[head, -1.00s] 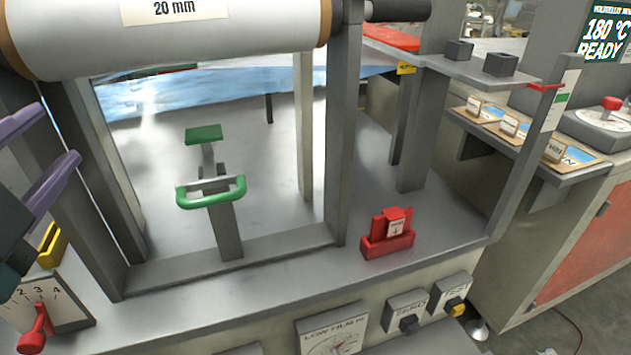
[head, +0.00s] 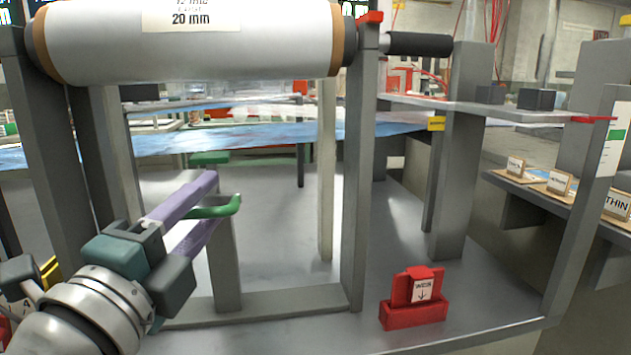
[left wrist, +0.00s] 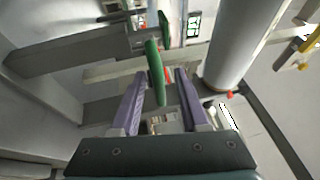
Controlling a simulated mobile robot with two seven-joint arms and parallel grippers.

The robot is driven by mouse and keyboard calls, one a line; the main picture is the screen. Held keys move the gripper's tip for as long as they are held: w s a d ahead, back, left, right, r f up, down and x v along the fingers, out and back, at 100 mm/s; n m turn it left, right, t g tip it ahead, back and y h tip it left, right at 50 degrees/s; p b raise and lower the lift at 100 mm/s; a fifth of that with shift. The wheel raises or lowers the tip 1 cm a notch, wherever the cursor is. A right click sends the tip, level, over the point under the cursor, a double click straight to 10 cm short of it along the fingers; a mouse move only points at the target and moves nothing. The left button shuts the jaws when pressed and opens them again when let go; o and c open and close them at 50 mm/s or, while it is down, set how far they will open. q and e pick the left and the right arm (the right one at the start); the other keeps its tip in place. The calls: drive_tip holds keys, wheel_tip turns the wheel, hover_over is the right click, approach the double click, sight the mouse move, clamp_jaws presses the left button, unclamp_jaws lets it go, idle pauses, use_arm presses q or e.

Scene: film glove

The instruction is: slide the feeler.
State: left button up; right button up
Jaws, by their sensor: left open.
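In the left wrist view the green handle (left wrist: 155,72) lies between the tips of the open gripper (left wrist: 160,74). I cannot tell whether either finger touches it. My right gripper is not in view.
A white roll (head: 190,45) marked 20 mm spans the frame above my arm. A grey upright (head: 358,180) stands to the right of the handle. A blue film (head: 240,136) stretches behind.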

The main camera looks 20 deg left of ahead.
use_arm(q)
drive_tip(key=shift+x, duration=1.2)
clamp_jaws()
idle(0.6)
